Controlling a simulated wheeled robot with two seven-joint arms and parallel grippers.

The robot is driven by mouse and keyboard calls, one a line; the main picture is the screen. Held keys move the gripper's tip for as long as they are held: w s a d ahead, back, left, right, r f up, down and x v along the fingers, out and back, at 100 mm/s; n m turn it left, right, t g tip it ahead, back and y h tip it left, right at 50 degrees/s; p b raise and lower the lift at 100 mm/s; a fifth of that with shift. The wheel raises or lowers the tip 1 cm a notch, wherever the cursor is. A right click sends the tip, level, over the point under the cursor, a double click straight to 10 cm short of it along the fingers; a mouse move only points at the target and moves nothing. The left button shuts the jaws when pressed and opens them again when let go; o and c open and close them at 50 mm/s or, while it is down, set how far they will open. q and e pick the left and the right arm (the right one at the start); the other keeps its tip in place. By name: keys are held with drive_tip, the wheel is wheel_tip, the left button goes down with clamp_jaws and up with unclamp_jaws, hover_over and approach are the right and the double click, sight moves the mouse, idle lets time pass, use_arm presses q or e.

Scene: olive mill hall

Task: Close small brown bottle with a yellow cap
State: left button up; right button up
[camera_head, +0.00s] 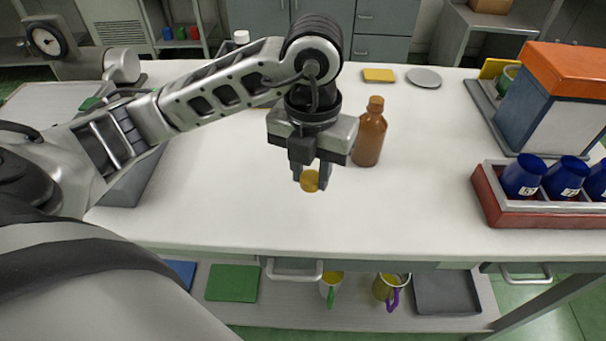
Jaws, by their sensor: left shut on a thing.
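My left gripper (311,178) is shut on the yellow cap (310,181). It holds the cap to the left of the bottle and nearer to me, apart from it. The gripper's body hides part of the table behind it and comes close to the bottle's left edge in the picture. My right gripper is not in view.
A red rack (500,213) with blue cups stands at the right, by an orange-topped box (555,100). A yellow block (378,75) and a grey disc (424,78) lie behind the bottle. The white tabletop (410,205) in front is clear.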

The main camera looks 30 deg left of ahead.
use_arm(q)
drive_tip(key=s+d+r, duration=0.5)
drive_tip(key=s+d, duration=0.1)
drive_tip(key=d, duration=0.2)
drive_tip(key=shift+d+r+p, duration=0.3)
drive_tip(key=shift+r+p, duration=0.05)
drive_tip(key=shift+p, duration=0.05)
drive_tip(key=shift+w, duration=0.1)
drive_tip(key=w+a+f+n, duration=0.2)
drive_tip(key=w+a+n, duration=0.1)
drive_tip(key=n, duration=1.4)
drive_tip(key=w+a+f+n, duration=0.3)
drive_tip(key=w+n, duration=0.3)
drive_tip(key=n, duration=1)
drive_tip(key=shift+w+a+f+n, duration=0.2)
drive_tip(key=shift+a+f+n, duration=0.15)
drive_tip(key=shift+a, duration=0.25)
